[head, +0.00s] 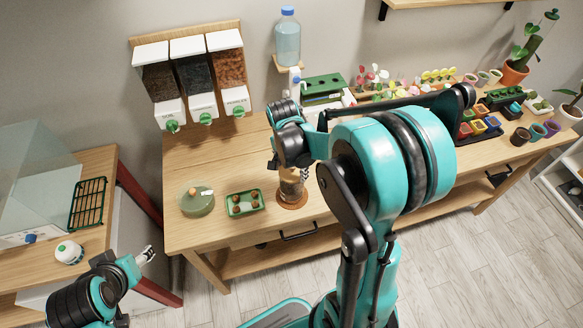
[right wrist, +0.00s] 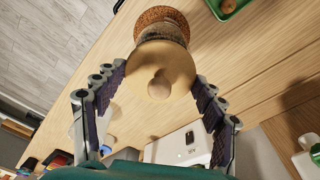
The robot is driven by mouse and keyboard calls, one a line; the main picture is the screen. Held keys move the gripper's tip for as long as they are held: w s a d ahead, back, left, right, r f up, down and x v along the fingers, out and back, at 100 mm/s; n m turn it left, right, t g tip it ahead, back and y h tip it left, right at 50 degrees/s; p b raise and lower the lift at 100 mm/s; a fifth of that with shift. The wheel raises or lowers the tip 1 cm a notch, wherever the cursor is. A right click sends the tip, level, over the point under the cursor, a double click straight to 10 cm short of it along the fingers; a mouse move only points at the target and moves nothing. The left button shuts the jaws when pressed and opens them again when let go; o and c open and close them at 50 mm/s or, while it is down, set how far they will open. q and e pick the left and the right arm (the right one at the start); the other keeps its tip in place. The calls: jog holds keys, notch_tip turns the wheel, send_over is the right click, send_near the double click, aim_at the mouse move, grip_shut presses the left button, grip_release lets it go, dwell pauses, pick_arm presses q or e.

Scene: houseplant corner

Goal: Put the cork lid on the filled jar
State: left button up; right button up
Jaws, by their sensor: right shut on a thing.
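The filled jar (head: 290,186), with brown contents, stands upright on a round cork coaster (head: 292,203) on the wooden bench. The cork lid (right wrist: 178,62) is a tan disc with a round knob in the right wrist view, seen over the jar (right wrist: 163,33). I cannot tell whether the lid touches the jar's rim. In the head view my right arm hides the lid. My left gripper (head: 146,256) is small at the lower left, away from the jar; its opening is unclear.
A green tray (head: 244,203) with several brown balls and a pale green round thing (head: 198,207) lie left of the jar. Dispensers (head: 203,75) hang on the wall behind. A green rack (head: 323,86) stands behind my right arm. Coloured pots (head: 478,127) stand at the right.

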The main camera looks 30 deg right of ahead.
dwell(0.4)
jog(key=o, duration=1)
jog(key=shift+o, duration=0.7)
jog(key=shift+r+p, duration=2.6)
jog(key=shift+r, duration=0.9)
